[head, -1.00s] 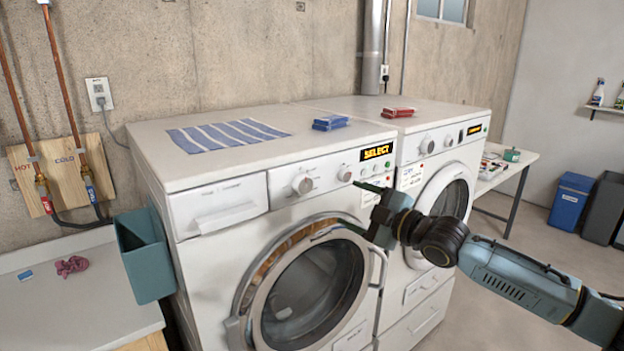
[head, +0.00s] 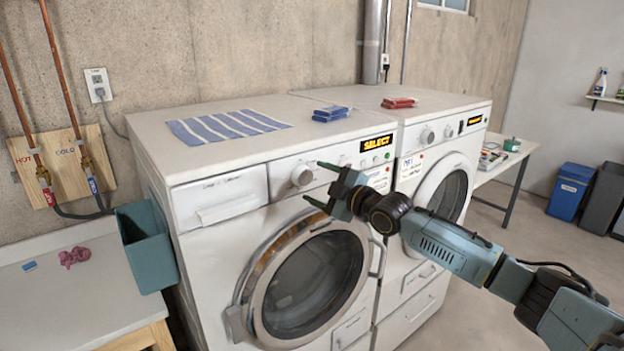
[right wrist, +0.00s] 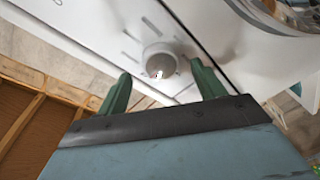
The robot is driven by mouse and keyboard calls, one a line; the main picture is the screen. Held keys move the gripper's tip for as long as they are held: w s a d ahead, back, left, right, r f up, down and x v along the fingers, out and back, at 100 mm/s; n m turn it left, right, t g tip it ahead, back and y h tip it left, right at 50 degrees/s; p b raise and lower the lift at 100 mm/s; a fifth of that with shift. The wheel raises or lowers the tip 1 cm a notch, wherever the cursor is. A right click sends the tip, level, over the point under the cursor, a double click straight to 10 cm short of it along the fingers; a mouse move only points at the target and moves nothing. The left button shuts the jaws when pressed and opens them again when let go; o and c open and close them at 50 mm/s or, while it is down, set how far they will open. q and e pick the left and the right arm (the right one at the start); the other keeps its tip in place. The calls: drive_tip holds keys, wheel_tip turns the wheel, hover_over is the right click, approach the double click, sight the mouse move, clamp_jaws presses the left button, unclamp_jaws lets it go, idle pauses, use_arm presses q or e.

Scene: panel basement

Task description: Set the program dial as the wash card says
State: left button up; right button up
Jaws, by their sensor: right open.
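The white washer (head: 215,255) has a round white program dial (head: 301,175) on its panel, and its amber display (head: 377,143) reads SELECT. My right gripper (head: 313,182) is open and empty, with its fingertips just in front of and to the right of the dial. In the right wrist view the dial (right wrist: 160,60) shows between the two green fingertips (right wrist: 160,70); I cannot tell whether they touch it. My left gripper is not in view.
A second machine (head: 432,150) stands to the right. Blue packs (head: 330,113), red packs (head: 399,103) and a striped cloth (head: 228,128) lie on top. The round door (head: 310,285) and its handle sit below my gripper. A teal bin (head: 148,250) hangs at left.

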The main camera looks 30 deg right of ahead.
sight(303, 176)
drive_tip(key=shift+x, duration=1.4)
drive_tip(key=c, duration=1)
